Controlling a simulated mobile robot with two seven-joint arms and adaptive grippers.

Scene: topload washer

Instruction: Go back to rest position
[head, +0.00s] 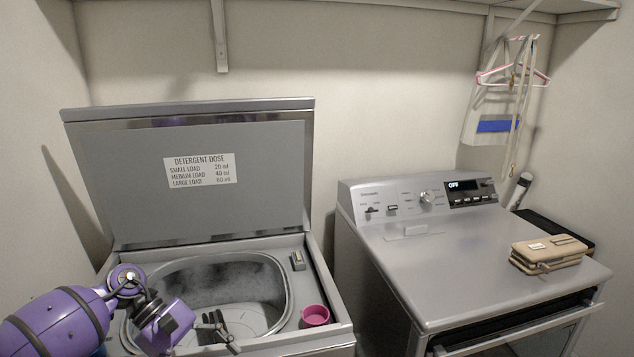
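My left arm comes in from the lower left, over the front left of the open top-load washer (329,338). My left gripper (221,330) is over the washer's tub opening, its dark fingers pointing right. How far apart the fingers are is unclear, and I see nothing held in them. A pink cup (315,316) stands on the washer's front right rim, to the right of the gripper and apart from it. My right gripper is not in view.
The washer lid (250,205) stands raised, with a detergent dose label (199,170). To the right is a dryer (440,262) with its display reading OFF and tan folded items (548,254) on top. Hangers (512,76) hang at the back right. The space above the dryer is clear.

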